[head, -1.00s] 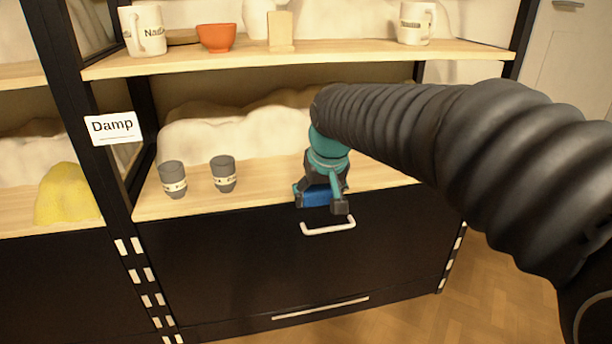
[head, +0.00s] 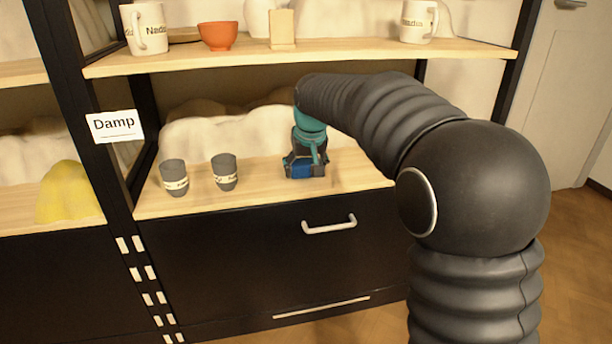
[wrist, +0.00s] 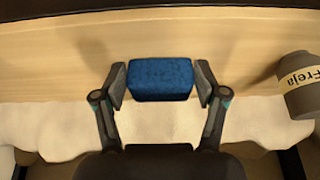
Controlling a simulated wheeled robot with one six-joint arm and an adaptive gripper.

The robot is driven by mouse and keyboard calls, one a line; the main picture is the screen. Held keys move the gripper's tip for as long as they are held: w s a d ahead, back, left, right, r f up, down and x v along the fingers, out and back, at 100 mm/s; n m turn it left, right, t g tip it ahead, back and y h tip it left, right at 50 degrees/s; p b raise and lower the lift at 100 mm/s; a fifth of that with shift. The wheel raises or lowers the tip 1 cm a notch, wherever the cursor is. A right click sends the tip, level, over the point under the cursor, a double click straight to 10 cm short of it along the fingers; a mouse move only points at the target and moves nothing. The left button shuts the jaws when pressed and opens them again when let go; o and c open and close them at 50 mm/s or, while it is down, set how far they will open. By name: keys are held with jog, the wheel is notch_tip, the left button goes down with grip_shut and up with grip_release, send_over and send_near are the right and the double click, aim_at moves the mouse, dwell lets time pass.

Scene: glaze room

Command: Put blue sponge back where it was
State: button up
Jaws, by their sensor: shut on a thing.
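The blue sponge (head: 298,170) is between the fingers of my gripper (head: 305,166), over the lower wooden shelf (head: 350,175), right of two grey cups. In the wrist view the sponge (wrist: 160,78) is a dark blue block with a finger pad at each end, and my gripper (wrist: 161,88) is shut on it. I cannot tell whether the sponge touches the shelf or hangs just above it.
Two grey labelled cups (head: 174,178) (head: 224,173) stand left of my gripper; one shows "Freja" in the wrist view (wrist: 299,85). The upper shelf (head: 350,49) holds mugs (head: 149,28) and an orange bowl (head: 217,36). A "Damp" sign (head: 115,126) is on the left post. The shelf is clear to the right.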

jog(key=shift+f, duration=0.85)
jog(key=shift+f, duration=0.2)
jog(key=o, duration=1.2)
